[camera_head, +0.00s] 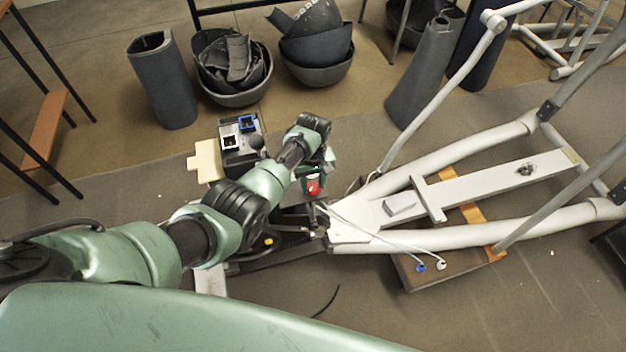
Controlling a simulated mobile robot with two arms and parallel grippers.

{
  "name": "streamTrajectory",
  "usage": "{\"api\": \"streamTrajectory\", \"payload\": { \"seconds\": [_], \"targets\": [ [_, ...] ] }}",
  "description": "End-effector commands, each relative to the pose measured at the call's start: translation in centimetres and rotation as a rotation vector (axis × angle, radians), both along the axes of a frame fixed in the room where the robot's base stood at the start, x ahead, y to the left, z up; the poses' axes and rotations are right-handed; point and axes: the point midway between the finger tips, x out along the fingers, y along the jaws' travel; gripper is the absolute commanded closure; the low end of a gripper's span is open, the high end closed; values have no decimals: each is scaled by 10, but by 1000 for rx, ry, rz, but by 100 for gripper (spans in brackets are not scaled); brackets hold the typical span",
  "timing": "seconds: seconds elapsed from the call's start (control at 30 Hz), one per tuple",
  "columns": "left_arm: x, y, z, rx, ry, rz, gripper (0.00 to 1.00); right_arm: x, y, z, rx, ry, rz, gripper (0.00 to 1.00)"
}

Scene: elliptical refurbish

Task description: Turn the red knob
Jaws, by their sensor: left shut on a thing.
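The red knob (313,187) shows just below my left gripper (315,178), near the middle of the view, beside the front end of the white elliptical frame (352,232). My left arm comes in from the left and bends down at the wrist over the knob. The gripper is shut on the red knob; its fingertips are small and partly hidden by the wrist. My right gripper is not in view.
A dark box with blue and white connectors (240,140) stands left of the wrist. Loose cables with blue and white plugs (421,266) lie over a brown board (430,280). Dark bowls (235,97) and cylinders (163,85) stand behind. Floor at lower right is mostly clear.

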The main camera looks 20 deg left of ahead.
Motion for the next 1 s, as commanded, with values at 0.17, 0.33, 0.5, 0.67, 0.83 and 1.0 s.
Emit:
{"api": "streamTrajectory", "payload": {
  "seconds": [0.17,0.33,0.5,0.67,0.83,1.0],
  "targets": [
    [1,-1,2,-1,-2,169,100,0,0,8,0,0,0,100],
    [1,0,2,-2,-2,331,100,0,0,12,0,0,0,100],
    [1,0,2,-1,-2,491,100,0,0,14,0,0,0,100],
    [1,0,2,-1,-3,644,100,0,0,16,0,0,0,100],
    [1,0,1,0,-3,806,100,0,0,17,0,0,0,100],
    [1,0,1,0,-3,966,100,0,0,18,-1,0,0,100]
  ]
}}
